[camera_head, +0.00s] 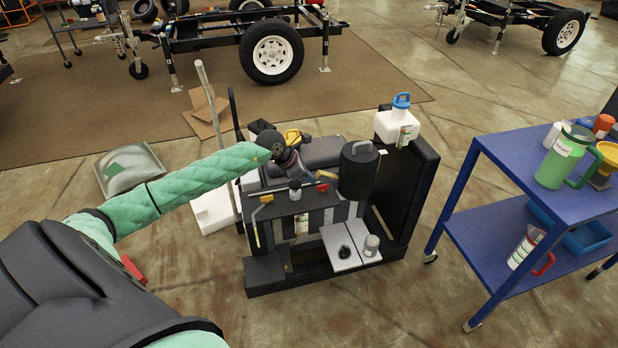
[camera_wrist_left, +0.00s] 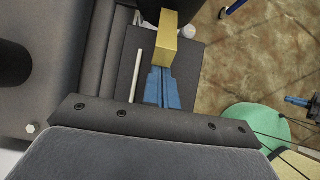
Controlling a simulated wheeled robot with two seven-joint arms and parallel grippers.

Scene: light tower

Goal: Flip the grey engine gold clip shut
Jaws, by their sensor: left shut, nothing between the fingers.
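The grey engine (camera_head: 318,215) stands in a dark frame in the middle of the head view. My left gripper (camera_head: 316,178) reaches in from the left over its top. In the left wrist view its blue fingers (camera_wrist_left: 162,88) are shut and empty. The gold clip (camera_wrist_left: 168,40) shows as a gold block at the fingertips, standing up from the dark engine part. I cannot tell whether the fingers touch it. A small tan piece, likely the clip, shows beside the gripper (camera_head: 327,175) in the head view. My right gripper does not show clearly.
A black cylinder (camera_head: 358,168) rises close right of the gripper, and a white jug (camera_head: 396,127) with a blue cap stands behind it. A yellow handle (camera_head: 266,198) is at the engine's left. A blue cart (camera_head: 510,160) stands right. Open floor lies in front.

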